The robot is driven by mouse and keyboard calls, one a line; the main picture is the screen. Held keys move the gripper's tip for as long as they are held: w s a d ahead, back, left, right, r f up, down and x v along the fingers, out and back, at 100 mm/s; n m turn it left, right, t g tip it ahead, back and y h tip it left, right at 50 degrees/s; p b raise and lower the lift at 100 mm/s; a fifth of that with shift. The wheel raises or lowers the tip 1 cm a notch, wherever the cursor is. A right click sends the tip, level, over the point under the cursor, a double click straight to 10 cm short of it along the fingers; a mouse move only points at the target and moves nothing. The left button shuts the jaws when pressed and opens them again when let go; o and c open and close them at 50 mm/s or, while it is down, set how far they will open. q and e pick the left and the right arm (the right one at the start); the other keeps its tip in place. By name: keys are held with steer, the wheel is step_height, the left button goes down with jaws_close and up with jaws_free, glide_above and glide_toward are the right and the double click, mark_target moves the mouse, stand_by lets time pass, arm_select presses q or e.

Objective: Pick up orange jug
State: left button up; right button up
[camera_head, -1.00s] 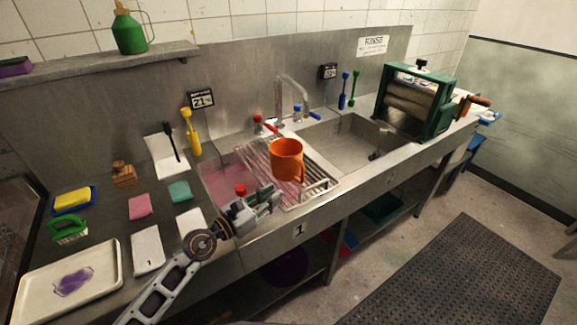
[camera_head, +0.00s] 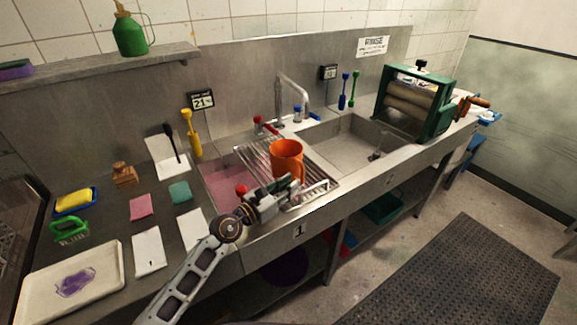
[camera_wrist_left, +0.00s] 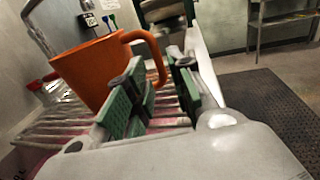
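The orange jug (camera_head: 286,158) stands upright on the wire drying rack (camera_head: 318,186) over the left sink basin. In the left wrist view the orange jug (camera_wrist_left: 92,70) is just beyond the fingers, with its handle on the right side. My left gripper (camera_head: 292,186) is at the front of the jug, close to its handle. In the left wrist view the green finger pads of my left gripper (camera_wrist_left: 152,92) are apart, with the lower part of the handle close to or between their tips. I cannot tell whether they touch it. My right gripper is not in view.
A curved tap (camera_head: 288,95) with red and blue handles stands behind the rack. The right basin (camera_head: 345,145) is open and mostly empty. A green roller press (camera_head: 415,100) stands at the right. A white tray (camera_head: 108,262), sponges and cards lie on the left counter.

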mark_target(302, 180)
arm_select(q)
steer(key=shift+x, duration=0.8)
steer(key=shift+r+x, duration=0.15)
steer(key=shift+x, duration=1.15)
steer(key=shift+r+x, duration=0.1)
steer(key=shift+x, duration=1.2)
steer(key=shift+a, duration=0.1)
jaws_close()
steer(key=shift+w+r, duration=0.1)
